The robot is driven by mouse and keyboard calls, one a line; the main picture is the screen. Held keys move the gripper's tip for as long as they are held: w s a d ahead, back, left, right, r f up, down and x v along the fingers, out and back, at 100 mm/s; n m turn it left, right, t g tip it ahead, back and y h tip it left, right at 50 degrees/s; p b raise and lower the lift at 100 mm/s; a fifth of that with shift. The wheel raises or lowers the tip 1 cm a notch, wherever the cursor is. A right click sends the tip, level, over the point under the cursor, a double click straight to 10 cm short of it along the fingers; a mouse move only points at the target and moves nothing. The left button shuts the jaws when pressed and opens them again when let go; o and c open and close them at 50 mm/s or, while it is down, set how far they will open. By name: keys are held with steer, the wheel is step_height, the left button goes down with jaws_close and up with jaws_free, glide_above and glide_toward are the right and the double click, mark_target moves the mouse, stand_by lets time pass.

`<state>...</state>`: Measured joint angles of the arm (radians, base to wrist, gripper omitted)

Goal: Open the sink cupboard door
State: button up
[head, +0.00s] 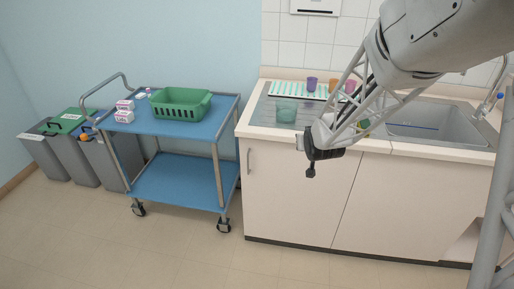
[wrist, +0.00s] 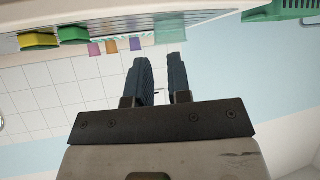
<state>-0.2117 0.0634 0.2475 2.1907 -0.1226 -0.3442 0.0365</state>
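The sink cupboard is a cream unit under the counter. Its left door (head: 290,195) is shut and has a vertical metal handle (head: 249,160) near its left edge. A second cream panel (head: 400,205) lies to the right, below the sink; a seam parts the two. My gripper (head: 311,172) hangs in front of the left door's upper part, to the right of the handle and apart from it. In the wrist view my gripper (wrist: 158,75) shows two dark fingers with a gap between them and nothing held. The handle is not clearly seen in the wrist view.
A blue trolley (head: 175,180) with a green basket (head: 180,103) stands left of the cupboard. The counter above bears a teal beaker (head: 286,112), a purple cup (head: 312,84) and the sink basin (head: 430,122). Grey bins (head: 75,155) stand far left. The floor in front is clear.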

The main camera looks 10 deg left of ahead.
steer(key=w+a+f+n+t+y, duration=0.1)
steer(key=w+a+f+t+y, duration=0.1)
steer(key=w+a+f, duration=0.45)
steer(key=n+t+y, duration=0.2)
steer(key=y, duration=0.3)
glide_toward(248, 162)
steer(key=x, duration=0.2)
steer(key=shift+w+a+f, duration=0.1)
steer(key=shift+w+f, duration=0.15)
steer(key=shift+w, duration=0.1)
steer(key=shift+w+a, duration=0.1)
steer(key=shift+x, duration=3.7)
steer(key=shift+r, duration=0.1)
jaws_close()
